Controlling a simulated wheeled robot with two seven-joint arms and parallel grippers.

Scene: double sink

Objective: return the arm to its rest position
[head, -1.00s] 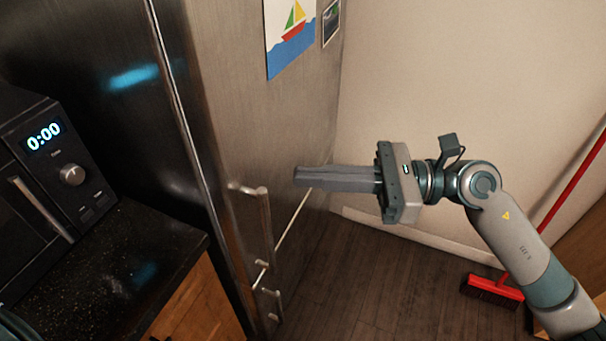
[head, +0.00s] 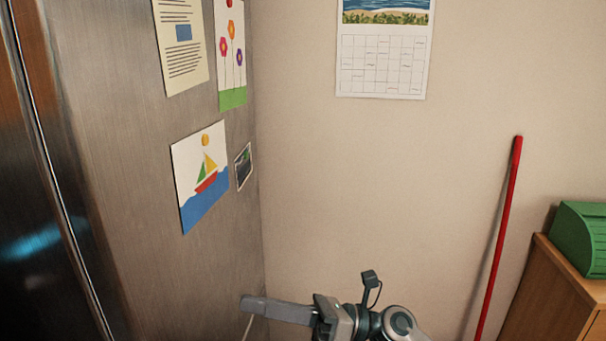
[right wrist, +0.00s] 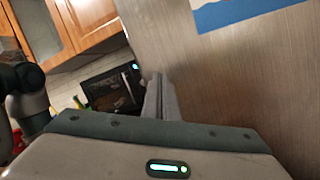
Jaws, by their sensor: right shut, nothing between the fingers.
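My right gripper (head: 252,303) is at the bottom middle of the head view, its fingers pointing left in front of the steel fridge (head: 120,200). The fingers are together with nothing between them. A gap to the fridge surface cannot be judged exactly. The rest of my right arm runs off the lower edge of the head view. My left gripper is not in view.
A microwave (right wrist: 110,88) and wooden cabinets (right wrist: 85,20) show in the right wrist view. In the head view, a red broom handle (head: 500,240) leans by the wall, left of a wooden cabinet (head: 560,295) bearing a green box (head: 582,238). The wall between is clear of furniture.

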